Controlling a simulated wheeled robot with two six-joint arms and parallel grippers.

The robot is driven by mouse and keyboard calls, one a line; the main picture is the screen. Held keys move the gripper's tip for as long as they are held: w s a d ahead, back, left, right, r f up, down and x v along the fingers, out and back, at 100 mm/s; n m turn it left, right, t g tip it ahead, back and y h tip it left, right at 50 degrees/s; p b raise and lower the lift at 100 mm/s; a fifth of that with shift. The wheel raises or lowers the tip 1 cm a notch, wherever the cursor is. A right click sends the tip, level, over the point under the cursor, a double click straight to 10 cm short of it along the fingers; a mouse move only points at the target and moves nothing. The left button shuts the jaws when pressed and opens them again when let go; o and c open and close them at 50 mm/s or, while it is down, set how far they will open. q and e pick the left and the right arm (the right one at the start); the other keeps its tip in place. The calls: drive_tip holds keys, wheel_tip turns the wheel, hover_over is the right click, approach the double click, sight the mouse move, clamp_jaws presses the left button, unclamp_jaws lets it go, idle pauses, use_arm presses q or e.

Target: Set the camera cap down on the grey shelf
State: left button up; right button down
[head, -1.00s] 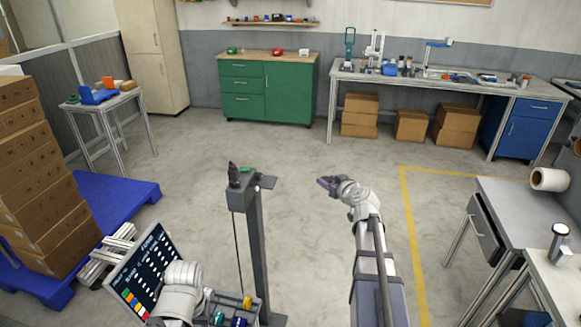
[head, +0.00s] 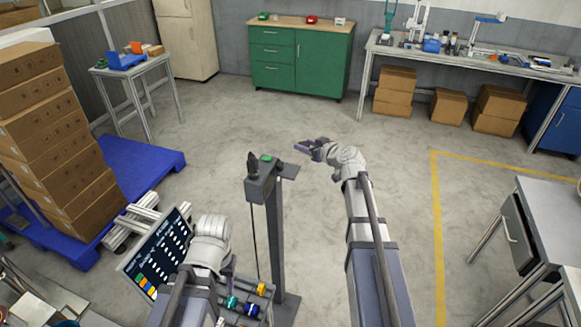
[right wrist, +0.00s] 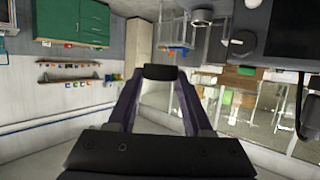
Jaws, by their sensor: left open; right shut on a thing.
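The black camera cap (right wrist: 160,72) is between the fingertips of my right gripper (right wrist: 160,80) in the right wrist view. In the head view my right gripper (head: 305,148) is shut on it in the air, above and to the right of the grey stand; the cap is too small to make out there. A small flat grey shelf (head: 290,171) juts from the right side of the stand's top, just below and left of the right gripper in the picture. My left arm shows at lower left, but I cannot see its gripper's fingers.
The floor right of the stand is clear.

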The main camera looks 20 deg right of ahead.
drive_tip(key=n+y, duration=0.1)
hover_over(293, 173)
wheel_tip(293, 173, down, 10)
drive_tip(key=b, duration=1)
drive_tip(key=shift+r, duration=0.4)
drive_tip(key=shift+c, duration=1.6)
unclamp_jaws()
drive_tip(key=shift+r+p, duration=0.15)
drive_tip(key=shift+p, duration=0.15)
drive_tip(key=p+v, duration=0.3)
drive_tip(key=v, duration=0.9)
drive_tip(key=shift+p, duration=0.4)
